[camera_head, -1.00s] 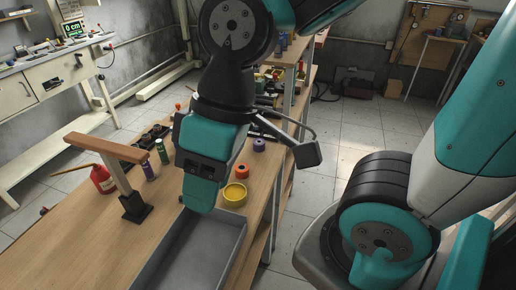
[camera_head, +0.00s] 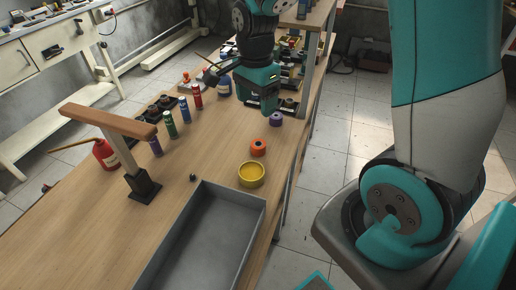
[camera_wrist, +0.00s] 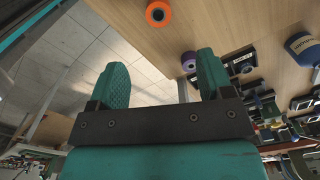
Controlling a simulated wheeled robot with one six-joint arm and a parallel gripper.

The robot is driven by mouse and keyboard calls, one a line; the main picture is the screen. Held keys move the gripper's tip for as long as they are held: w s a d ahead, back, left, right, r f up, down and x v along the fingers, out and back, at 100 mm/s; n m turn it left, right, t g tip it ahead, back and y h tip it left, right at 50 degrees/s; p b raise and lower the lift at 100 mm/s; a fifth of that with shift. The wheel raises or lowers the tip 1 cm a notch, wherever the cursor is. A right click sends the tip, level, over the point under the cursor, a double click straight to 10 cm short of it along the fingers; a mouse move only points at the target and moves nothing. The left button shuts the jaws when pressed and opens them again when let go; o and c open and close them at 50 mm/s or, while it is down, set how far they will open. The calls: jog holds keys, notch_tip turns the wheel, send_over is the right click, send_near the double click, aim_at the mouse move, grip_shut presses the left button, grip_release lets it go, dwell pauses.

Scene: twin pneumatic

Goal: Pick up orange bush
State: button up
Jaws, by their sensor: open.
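The orange bush (camera_head: 258,147) is a short round ring with a dark centre hole, upright on the wooden table near its right edge. It also shows at the top of the wrist view (camera_wrist: 158,13), beyond my fingertips and apart from them. My gripper (camera_head: 268,106) hangs above the table, farther back than the orange bush, close to a purple bush (camera_head: 276,119). In the wrist view my gripper (camera_wrist: 163,72) has its two teal fingers spread, with floor and table edge between them and nothing held.
A grey tray (camera_head: 262,222) lies nearer. A T-shaped post (camera_head: 143,186) and several coloured bottles stand to the left. A blue container (camera_head: 224,86) is behind.

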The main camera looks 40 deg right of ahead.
send_over(258, 144)
jog(key=f, duration=0.6)
jog(key=a+f, duration=0.1)
jog(key=f, duration=0.2)
jog(key=shift+s+f, duration=0.15)
jog(key=shift+s, duration=0.2)
jog(key=shift+s+d+f, duration=0.1)
jog(key=shift+d+f, duration=0.05)
jog(key=shift+f, duration=1.2)
jog(key=shift+d+f, duration=0.1)
jog(key=shift+f, duration=1.2)
jog(key=c, duration=1.1)
jog(key=shift+r, duration=0.1)
jog(key=shift+c, duration=0.2)
